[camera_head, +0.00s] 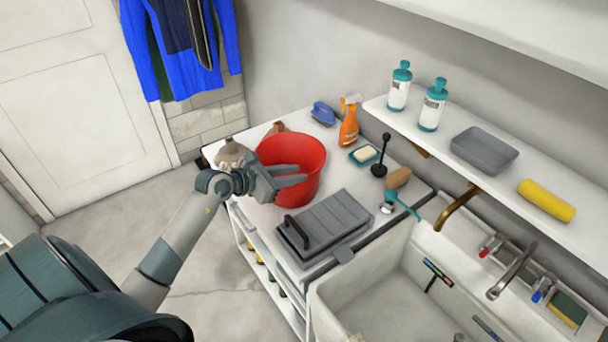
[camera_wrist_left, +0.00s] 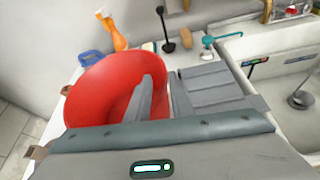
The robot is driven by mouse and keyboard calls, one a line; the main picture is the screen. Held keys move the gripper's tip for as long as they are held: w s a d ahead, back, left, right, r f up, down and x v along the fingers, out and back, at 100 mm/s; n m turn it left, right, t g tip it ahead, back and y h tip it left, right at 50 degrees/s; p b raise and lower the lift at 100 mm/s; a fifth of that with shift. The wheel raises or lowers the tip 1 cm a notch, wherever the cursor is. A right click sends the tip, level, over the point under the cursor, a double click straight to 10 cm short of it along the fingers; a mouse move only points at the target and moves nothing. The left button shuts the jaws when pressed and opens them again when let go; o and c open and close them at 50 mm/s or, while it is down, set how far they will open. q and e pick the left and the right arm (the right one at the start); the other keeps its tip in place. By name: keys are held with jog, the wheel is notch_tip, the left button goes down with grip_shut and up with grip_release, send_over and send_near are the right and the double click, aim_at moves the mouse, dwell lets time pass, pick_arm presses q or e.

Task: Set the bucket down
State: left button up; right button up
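The red bucket (camera_head: 307,153) stands upright at the left part of the white counter, and its base appears to rest on the top. My left gripper (camera_head: 291,177) is at the bucket's near side, with its fingers over the near rim. In the left wrist view the bucket (camera_wrist_left: 95,90) fills the left half, and my left gripper's fingers (camera_wrist_left: 154,97) lie across its right side. The fingers are only a little apart; whether they pinch the rim cannot be made out. My right gripper is not in view.
A grey lidded tray (camera_head: 325,226) lies right of the bucket on the counter (camera_head: 247,207). Behind stand an orange spray bottle (camera_head: 349,123), a blue brush (camera_head: 323,113), a soap dish (camera_head: 364,156) and a black plunger (camera_head: 381,160). A sink (camera_head: 385,290) is at the right.

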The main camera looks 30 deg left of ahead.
pick_arm(q)
jog(key=b+v, duration=0.1)
jog(key=v, duration=0.4)
jog(key=shift+s+a+r, duration=0.1)
jog(key=shift+s+r, duration=0.1)
jog(key=shift+s, duration=0.15)
